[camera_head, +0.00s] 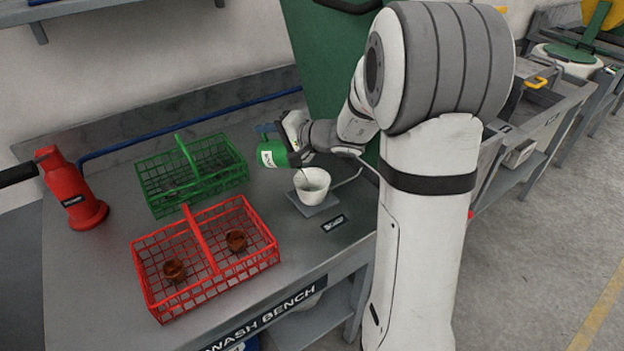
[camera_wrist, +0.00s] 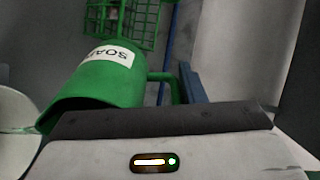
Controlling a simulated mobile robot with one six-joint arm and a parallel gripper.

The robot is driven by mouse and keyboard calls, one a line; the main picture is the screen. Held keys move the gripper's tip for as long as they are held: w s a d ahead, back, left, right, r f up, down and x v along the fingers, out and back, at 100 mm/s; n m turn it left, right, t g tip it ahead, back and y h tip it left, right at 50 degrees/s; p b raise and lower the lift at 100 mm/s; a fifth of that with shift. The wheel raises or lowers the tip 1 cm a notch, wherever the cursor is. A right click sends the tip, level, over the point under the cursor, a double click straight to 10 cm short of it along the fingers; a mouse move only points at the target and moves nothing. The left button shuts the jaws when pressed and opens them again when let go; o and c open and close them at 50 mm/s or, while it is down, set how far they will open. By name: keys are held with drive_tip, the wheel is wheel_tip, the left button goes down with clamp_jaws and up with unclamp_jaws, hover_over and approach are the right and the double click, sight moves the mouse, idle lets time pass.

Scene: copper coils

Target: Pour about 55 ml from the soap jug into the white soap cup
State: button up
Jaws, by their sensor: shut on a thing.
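The green soap jug (camera_head: 272,153) with a white label is held by my gripper (camera_head: 290,131), which is shut on it. The jug is tilted, its mouth at the right, above the white soap cup (camera_head: 312,193). A thin green streak shows between the jug's mouth and the cup. The cup stands upright on a small grey plate (camera_head: 318,209), and greenish liquid shows inside it. In the wrist view the jug (camera_wrist: 112,82) is tilted with its SOAP label visible, and part of the white cup (camera_wrist: 14,135) shows at the left edge. The liquid level is too small to read.
A green wire basket (camera_head: 152,187) and a red wire basket (camera_head: 222,288) stand left of the cup. Two copper coils (camera_head: 236,240) lie in the red basket. A red bottle (camera_head: 70,188) stands at the bench's far left. A small label lies in front of the cup.

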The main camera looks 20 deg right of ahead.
drive_tip(key=shift+s+d+r+t+y+b, duration=0.35)
drive_tip(key=shift+s+d+b, duration=0.15)
drive_tip(key=shift+b, duration=1)
drive_tip(key=shift+s+d+r+t+y+b, duration=0.2)
drive_tip(key=shift+s+d+t+y+b, duration=0.25)
drive_tip(key=shift+b, duration=1.05)
